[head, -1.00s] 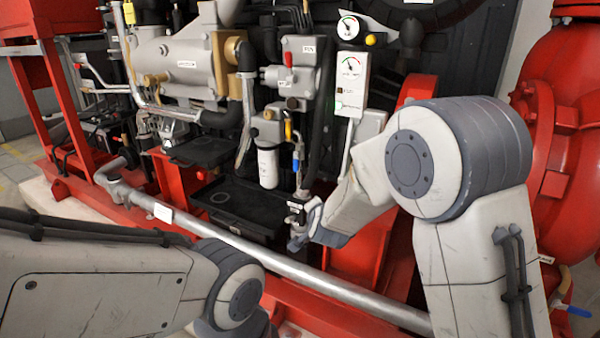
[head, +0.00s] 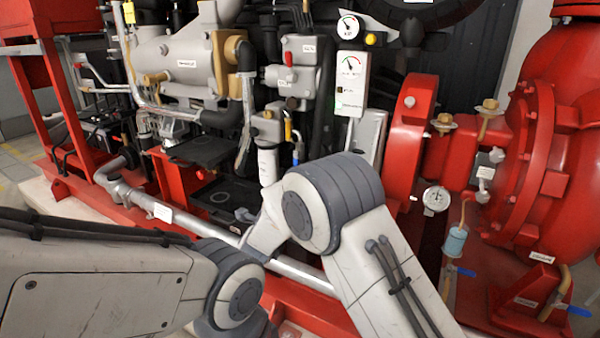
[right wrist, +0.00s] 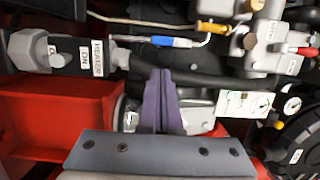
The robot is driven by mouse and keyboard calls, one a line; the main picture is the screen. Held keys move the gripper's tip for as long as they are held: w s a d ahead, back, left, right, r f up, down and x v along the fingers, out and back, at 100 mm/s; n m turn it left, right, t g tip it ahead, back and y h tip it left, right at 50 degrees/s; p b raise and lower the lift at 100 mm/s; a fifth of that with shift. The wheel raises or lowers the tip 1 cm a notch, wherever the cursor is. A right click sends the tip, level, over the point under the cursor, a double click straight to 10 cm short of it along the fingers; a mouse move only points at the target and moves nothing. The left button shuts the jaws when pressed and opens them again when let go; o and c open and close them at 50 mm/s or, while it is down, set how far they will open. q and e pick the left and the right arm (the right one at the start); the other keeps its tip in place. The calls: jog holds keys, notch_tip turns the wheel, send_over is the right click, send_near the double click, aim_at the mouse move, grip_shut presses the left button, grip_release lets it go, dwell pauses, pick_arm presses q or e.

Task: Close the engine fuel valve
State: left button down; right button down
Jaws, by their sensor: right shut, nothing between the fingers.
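A small valve lever with a blue and white handle (right wrist: 172,41) lies across the upper part of the right wrist view. I cannot read which one is the engine fuel valve. My right gripper (right wrist: 166,76) is shut and empty, its fingertips below the blue handle in that view and apart from it. In the head view my right arm hides most of that gripper. My left gripper is not in view.
A silver pipe (head: 190,222) runs along the front of the red frame. A labelled grey fitting (right wrist: 55,52) and black hose are close to my right fingers. A white gauge panel (head: 350,85) stands above. A large red pump housing (head: 575,150) fills the right.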

aim_at(296, 161)
jog(key=b+x, duration=0.2)
jog(key=x, duration=0.7)
jog(key=shift+w+d+f, duration=0.1)
jog(key=shift+w, duration=0.2)
